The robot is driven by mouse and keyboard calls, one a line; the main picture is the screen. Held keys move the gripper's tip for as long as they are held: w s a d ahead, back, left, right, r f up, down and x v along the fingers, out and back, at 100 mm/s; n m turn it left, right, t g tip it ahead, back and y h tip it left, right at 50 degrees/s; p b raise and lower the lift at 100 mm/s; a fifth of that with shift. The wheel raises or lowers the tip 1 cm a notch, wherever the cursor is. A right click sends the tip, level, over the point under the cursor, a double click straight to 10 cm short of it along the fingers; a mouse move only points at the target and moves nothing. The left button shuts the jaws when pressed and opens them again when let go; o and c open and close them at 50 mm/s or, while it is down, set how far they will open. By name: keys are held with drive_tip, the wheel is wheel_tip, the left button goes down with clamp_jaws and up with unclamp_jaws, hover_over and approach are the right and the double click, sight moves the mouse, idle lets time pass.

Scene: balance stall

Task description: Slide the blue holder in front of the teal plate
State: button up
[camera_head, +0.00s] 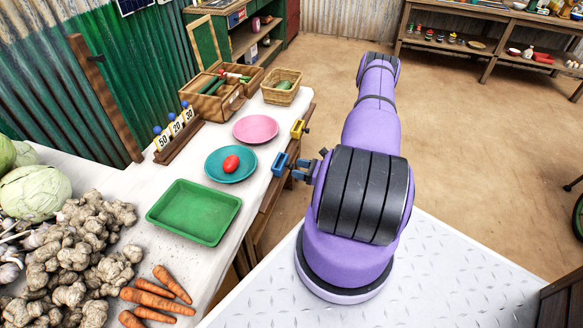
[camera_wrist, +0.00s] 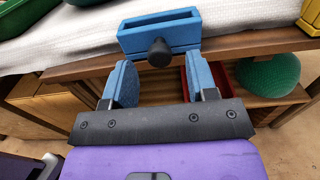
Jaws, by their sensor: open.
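The blue holder (camera_head: 280,164) sits at the table's front edge, roughly level with the teal plate (camera_head: 213,176), to the plate's right. In the wrist view the holder (camera_wrist: 135,40) is an open-topped blue frame with a dark round knob (camera_wrist: 160,53) facing me. The teal plate bears a red tomato (camera_head: 231,163). My gripper (camera_head: 299,171) is just off the edge in front of the holder. Its two blue fingers (camera_wrist: 160,75) are open, with the knob at the gap between their tips. I see no finger touching the knob.
A yellow holder (camera_head: 298,129) sits farther along the same edge, by a pink plate (camera_head: 256,128). A green tray (camera_head: 194,212) lies on the near side of the teal plate. In the wrist view a shelf (camera_wrist: 245,98) under the table carries a green round thing (camera_wrist: 270,75).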

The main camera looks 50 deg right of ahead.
sight(291, 167)
drive_tip(key=shift+x, duration=1.7)
clamp_jaws()
